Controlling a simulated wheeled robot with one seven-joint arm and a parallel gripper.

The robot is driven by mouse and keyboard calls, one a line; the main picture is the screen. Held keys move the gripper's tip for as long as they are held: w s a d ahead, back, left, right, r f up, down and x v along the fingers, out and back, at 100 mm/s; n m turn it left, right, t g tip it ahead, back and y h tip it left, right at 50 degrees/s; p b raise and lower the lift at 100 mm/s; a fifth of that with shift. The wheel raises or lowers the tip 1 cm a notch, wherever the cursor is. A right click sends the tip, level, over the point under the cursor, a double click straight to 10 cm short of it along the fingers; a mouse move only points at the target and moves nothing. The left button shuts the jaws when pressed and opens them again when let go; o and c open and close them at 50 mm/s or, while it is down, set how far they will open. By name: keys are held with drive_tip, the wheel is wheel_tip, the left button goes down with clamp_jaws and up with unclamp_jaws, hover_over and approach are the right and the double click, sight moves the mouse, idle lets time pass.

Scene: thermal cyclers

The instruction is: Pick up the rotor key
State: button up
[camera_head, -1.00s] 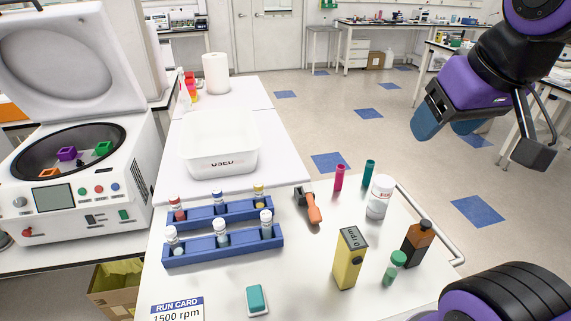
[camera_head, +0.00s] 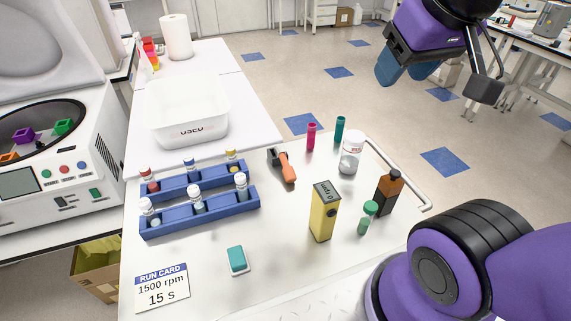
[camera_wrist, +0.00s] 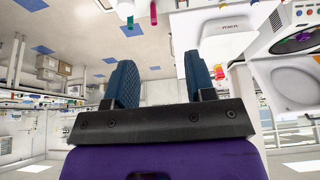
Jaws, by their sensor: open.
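The likely rotor key (camera_head: 287,168) has an orange handle and a dark head. It lies on the white table in the head view, right of the blue tube racks and left of the pink tube. My gripper (camera_head: 406,73) is in the air at the upper right, beyond the table's right edge and well apart from the key. It is open and empty. In the wrist view, its two blue fingers (camera_wrist: 160,78) stand apart with nothing between them. I cannot make out the key in that view.
Near the key stand a pink tube (camera_head: 311,136), white-capped jar (camera_head: 350,158), yellow box (camera_head: 323,215) and brown bottle (camera_head: 388,192). Blue racks (camera_head: 205,220) with vials and a white tub (camera_head: 187,112) are left. A centrifuge (camera_head: 55,200) stands open at far left. A rail (camera_head: 405,178) borders the table.

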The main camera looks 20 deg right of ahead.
drive_tip(key=w+f+g, duration=0.1)
drive_tip(key=w+f, duration=0.2)
drive_tip(key=w, duration=0.5)
drive_tip(key=n+g+y, duration=0.1)
drive_tip(key=g+y, duration=0.2)
drive_tip(key=g, duration=0.2)
hover_over(287, 163)
drive_tip(key=d, duration=0.2)
wheel_tip(287, 163, down, 29)
drive_tip(key=shift+w+x, duration=0.2)
drive_tip(key=shift+x, duration=2.4)
drive_tip(key=shift+w+x, duration=0.15)
drive_tip(key=shift+x, duration=2.45)
drive_tip(key=shift+d, duration=0.15)
drive_tip(key=c, duration=0.8)
drive_tip(key=shift+c, duration=0.2)
wheel_tip(287, 163, up, 10)
drive_tip(key=shift+f, duration=0.1)
